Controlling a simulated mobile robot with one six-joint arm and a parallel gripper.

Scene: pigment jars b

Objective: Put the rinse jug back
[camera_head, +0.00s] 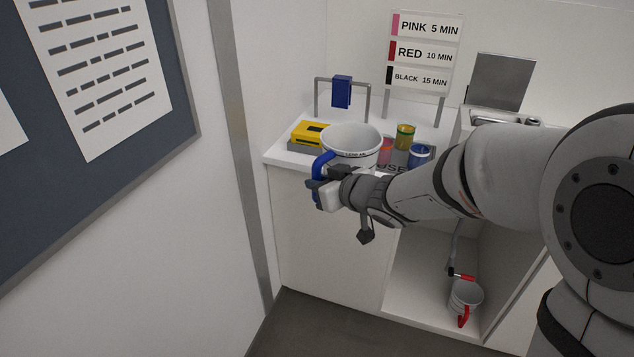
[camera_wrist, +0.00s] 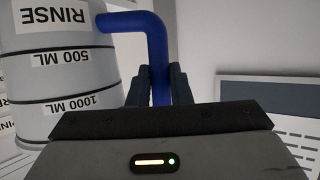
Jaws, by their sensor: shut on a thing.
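The rinse jug (camera_head: 352,140) is a white jug with a blue handle (camera_head: 320,172), held above the front left part of the counter. In the wrist view the jug (camera_wrist: 68,85) shows a "RINSE" label and markings of 500 ML and 1000 ML, all upside down in the picture. My gripper (camera_head: 328,190) is shut on the blue handle, which also shows between the fingers (camera_wrist: 160,88) in the wrist view. I cannot tell whether the jug's base touches anything.
The white counter (camera_head: 276,158) bears a yellow box (camera_head: 308,132), a grey frame with a blue block (camera_head: 341,92), and several small coloured jars (camera_head: 405,136). A timing sign (camera_head: 424,55) stands behind. A red-handled jug (camera_head: 466,298) stands in the open bay below.

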